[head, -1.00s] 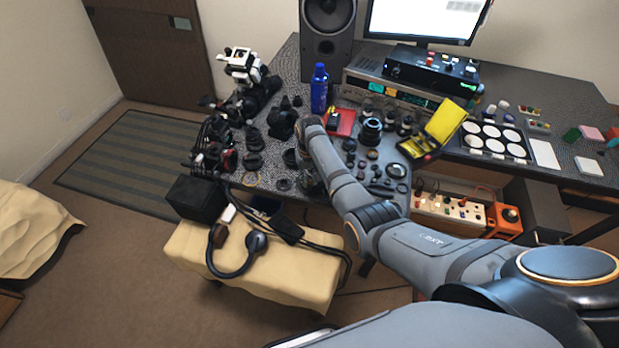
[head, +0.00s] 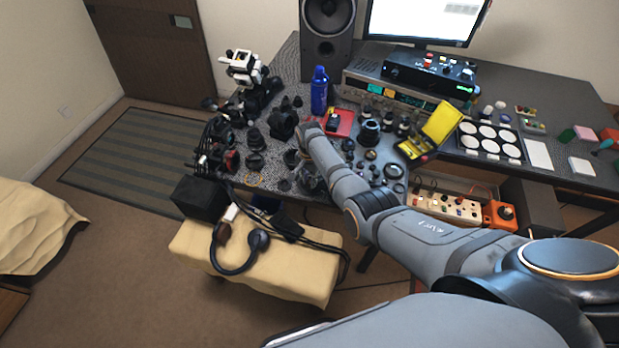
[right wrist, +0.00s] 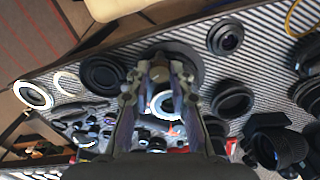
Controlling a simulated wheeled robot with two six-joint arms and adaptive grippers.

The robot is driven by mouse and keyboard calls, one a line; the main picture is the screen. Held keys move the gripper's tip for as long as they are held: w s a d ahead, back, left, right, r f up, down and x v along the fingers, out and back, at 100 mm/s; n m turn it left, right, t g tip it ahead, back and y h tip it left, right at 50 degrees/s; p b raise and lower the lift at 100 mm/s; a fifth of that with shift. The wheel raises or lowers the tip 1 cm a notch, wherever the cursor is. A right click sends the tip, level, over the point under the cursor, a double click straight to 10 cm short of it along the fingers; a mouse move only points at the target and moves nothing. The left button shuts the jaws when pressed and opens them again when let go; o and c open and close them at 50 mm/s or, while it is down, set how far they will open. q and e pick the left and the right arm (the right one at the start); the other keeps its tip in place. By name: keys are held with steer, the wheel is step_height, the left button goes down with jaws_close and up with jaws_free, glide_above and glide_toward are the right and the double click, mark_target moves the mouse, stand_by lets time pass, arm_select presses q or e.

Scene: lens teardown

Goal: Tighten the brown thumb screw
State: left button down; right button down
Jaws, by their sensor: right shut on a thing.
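My right gripper (right wrist: 160,75) points down over the lens parts at the front of the desk. Its fingers are closed on a small brownish piece (right wrist: 159,73), which looks like the brown thumb screw. The fingers cover most of it. A dark round lens part (right wrist: 190,60) lies behind the fingertips, and a pale-ringed lens shows between the fingers. In the head view my right gripper (head: 310,180) is dark and partly hidden by my forearm, and the screw cannot be made out there. My left gripper is not in view.
Several dark lens rings and barrels crowd the desk around the gripper, including one ring (right wrist: 231,98) on the right. A blue bottle (head: 320,90), a yellow case (head: 441,123) and a speaker (head: 328,40) stand farther back. A cloth-covered stool (head: 290,270) stands in front.

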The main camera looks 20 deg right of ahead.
mark_target(309, 182)
steer(key=shift+m, duration=1.7)
steer(key=shift+p, duration=0.3)
steer(key=c, duration=1.2)
jaws_free()
steer(key=shift+o, duration=0.2)
steer(key=shift+r, duration=0.15)
step_height(309, 182, up, 12)
